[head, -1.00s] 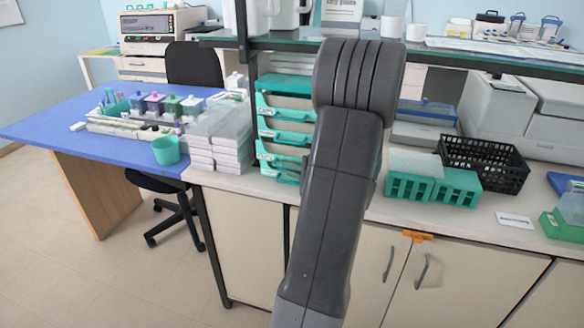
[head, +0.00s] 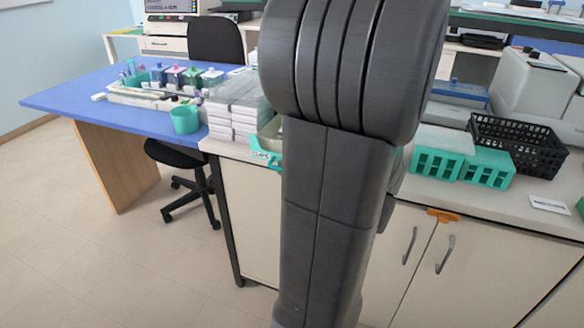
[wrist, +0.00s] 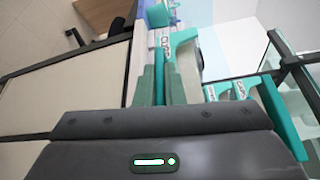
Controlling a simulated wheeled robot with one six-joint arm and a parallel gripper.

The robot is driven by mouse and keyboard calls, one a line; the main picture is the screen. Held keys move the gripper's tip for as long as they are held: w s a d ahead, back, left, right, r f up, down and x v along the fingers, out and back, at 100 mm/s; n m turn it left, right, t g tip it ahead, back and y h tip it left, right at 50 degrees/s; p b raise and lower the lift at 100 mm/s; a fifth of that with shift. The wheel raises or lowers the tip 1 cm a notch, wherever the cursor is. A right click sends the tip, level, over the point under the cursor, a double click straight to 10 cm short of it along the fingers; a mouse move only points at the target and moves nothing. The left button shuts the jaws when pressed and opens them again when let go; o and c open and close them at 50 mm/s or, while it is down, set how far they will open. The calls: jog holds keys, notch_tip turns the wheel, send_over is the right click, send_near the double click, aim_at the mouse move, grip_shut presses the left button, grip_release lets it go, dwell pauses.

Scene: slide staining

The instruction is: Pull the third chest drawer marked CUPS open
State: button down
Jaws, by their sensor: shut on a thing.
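The teal-fronted drawer marked CUPS (wrist: 167,50) is in the upper middle of the wrist view, with its label turned sideways. It also shows in the head view (head: 264,153) just left of my arm, standing out over the counter's front edge with part of its pale inside visible. My gripper (wrist: 160,72) is shut on the drawer's front. In the head view my arm hides the gripper and most of the chest. Another teal drawer front with a label (wrist: 238,90) is at the right in the wrist view.
Stacked white boxes (head: 237,108) stand left of the drawer. Teal racks (head: 487,168) and a black basket (head: 520,143) are on the counter to the right. A blue table (head: 75,97) and a black chair (head: 215,42) are at the left. The floor in front is clear.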

jog(key=c, duration=1.5)
grip_release()
jog(key=shift+c, duration=0.2)
jog(key=v, duration=1.4)
jog(key=shift+w+a, duration=0.1)
jog(key=shift+x, duration=6.85)
